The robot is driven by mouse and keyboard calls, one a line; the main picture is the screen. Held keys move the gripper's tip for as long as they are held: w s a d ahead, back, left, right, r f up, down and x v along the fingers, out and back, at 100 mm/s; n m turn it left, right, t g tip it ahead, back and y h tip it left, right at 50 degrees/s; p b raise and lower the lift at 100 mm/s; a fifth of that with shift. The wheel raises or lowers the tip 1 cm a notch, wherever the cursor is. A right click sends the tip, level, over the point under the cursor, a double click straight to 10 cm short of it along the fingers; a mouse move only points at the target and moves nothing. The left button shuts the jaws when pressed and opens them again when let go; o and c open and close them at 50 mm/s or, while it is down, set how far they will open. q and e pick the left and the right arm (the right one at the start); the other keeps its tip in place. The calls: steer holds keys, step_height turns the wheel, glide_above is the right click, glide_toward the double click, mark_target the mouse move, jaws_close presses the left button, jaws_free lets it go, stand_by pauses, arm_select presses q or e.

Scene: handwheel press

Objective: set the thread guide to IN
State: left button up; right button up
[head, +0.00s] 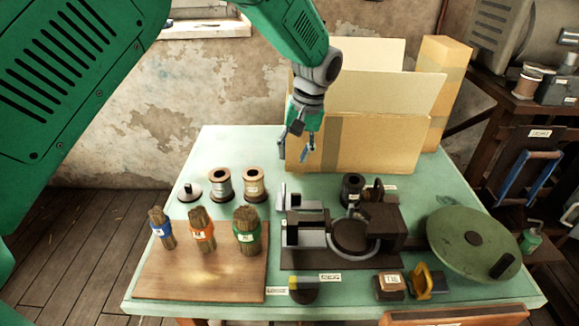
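My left gripper (293,154) hangs above the back of the green table, in front of the cardboard box. Its fingers point down and are apart, with nothing between them. A dark machine (349,236) with a round opening and grey metal blocks stands on the table below and to the right of it. A small dark part with a yellow and grey top (303,289) sits at the machine's front edge, between two small white labels. I cannot tell for sure which part is the thread guide, and the labels are too small to read. My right gripper is out of view.
Two thread spools (221,186) stand left of the machine. A wooden board (200,279) holds several brush bundles. A large green handwheel (473,243) is at the right. A small dark block (389,286) and a yellow-handled tool (427,281) lie in front. A cardboard box (378,146) stands behind.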

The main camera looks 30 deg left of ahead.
arm_select(q)
steer(key=shift+w+d+r, duration=0.1)
steer(key=shift+d+r, duration=0.25)
steer(key=shift+a, duration=0.3)
